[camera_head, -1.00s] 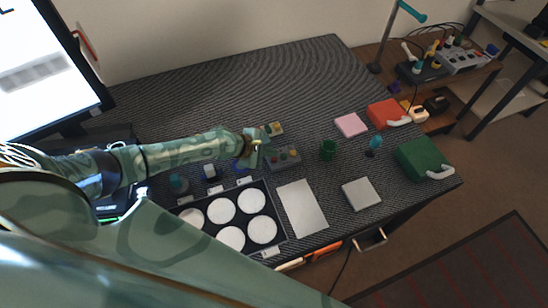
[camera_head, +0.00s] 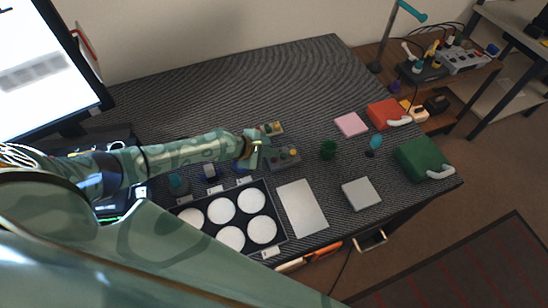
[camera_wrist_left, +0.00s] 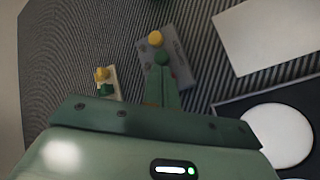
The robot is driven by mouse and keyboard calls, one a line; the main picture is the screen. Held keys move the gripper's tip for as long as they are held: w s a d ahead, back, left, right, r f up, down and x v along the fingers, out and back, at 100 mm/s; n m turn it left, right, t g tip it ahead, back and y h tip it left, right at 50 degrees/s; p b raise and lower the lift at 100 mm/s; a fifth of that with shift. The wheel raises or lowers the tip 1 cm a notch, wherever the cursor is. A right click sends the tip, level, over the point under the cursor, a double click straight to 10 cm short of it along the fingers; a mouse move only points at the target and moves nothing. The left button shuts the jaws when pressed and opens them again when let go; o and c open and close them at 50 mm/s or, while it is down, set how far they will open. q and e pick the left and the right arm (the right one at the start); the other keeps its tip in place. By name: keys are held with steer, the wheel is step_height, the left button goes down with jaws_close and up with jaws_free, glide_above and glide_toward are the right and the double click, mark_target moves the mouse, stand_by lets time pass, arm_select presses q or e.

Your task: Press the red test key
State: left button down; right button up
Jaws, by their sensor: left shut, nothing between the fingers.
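A grey key box (camera_head: 285,159) lies on the dark ribbed mat, just right of my left gripper in the head view. Its keys are tiny there; a reddish one (camera_head: 283,155) seems to sit mid-box. No red key shows there; my fingers cover the near part of the box. My left gripper (camera_head: 262,149) is shut and empty, at the box's left end. Contact cannot be told. My right gripper is not in view.
A smaller block (camera_head: 273,129) with yellow and green knobs lies beside the box. A black tray (camera_head: 284,236) of white discs and a white sheet (camera_head: 302,208) lie in front. The back of the mat is clear.

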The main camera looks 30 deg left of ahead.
arm_select(q)
steer(key=shift+f, duration=0.55)
stand_by(0.5)
stand_by(0.4)
steer(key=shift+r+p, duration=0.65)
steer(key=shift+r, duration=0.2)
step_height(320, 180, up, 5)
steer(key=p, duration=0.5)
stand_by(0.5)
